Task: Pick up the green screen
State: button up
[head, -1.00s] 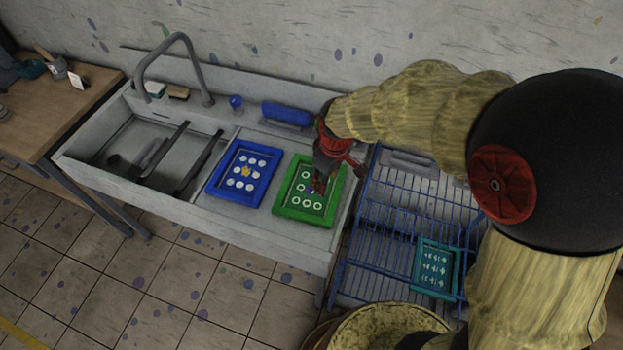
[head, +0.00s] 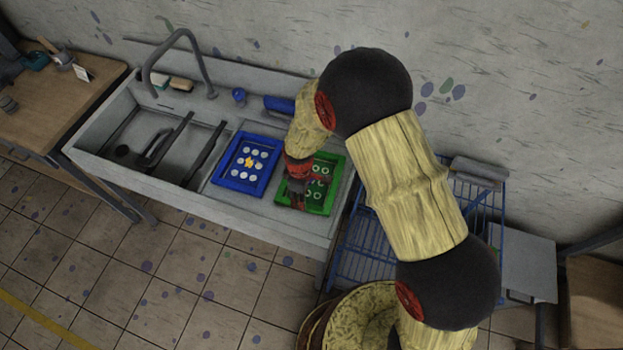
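The green screen (head: 322,194), a framed rectangle with pale rings on it, lies flat on the sink unit's countertop, right of the blue screen. The gripper and wrist cover part of that left side. The fingers are small and dark in the head view, so I cannot tell whether they are apart, closed, or touching the frame.
The blue screen (head: 229,185), with white dots and a yellow star, lies close on the left. The sink basin (head: 128,140) is farther left. A blue wire rack (head: 365,262) stands right of the counter. A blue roll-like object (head: 279,104) lies behind the screens.

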notch_tip(320, 180, down, 4)
jog(key=shift+s, duration=0.1)
jog(key=shift+c, duration=1.3)
jog(key=c, duration=0.7)
grip_shut()
